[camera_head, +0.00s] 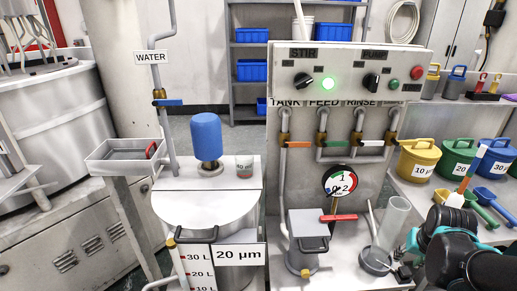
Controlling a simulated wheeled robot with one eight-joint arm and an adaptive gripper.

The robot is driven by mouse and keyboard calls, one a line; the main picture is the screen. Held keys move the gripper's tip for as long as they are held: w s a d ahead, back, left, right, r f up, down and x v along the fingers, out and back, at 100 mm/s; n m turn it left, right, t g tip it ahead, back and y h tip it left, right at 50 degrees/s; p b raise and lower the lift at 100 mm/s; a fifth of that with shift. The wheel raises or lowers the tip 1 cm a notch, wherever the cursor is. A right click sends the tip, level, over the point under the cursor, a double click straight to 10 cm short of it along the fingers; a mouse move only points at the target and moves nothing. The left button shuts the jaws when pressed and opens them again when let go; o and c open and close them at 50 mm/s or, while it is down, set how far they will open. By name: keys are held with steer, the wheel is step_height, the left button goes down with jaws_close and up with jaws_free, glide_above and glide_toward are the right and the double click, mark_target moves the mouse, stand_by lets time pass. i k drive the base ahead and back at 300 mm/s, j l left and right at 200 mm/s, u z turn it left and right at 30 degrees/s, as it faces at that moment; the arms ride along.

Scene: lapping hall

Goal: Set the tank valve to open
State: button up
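A clear cylinder (393,220) stands near my gripper. Yellow (418,160), green (457,158) and blue (493,159) buckets stand at right. A lidded tank (206,208) is at left.

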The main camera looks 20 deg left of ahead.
mark_target(287, 144)
steer(key=i+l+u, duration=0.1)
steer(key=l+u, duration=0.2)
steer(key=u, duration=0.15)
steer(key=l+u, duration=0.25)
steer(key=u, duration=0.2)
steer(key=l+u, duration=0.3)
steer(key=u, duration=0.15)
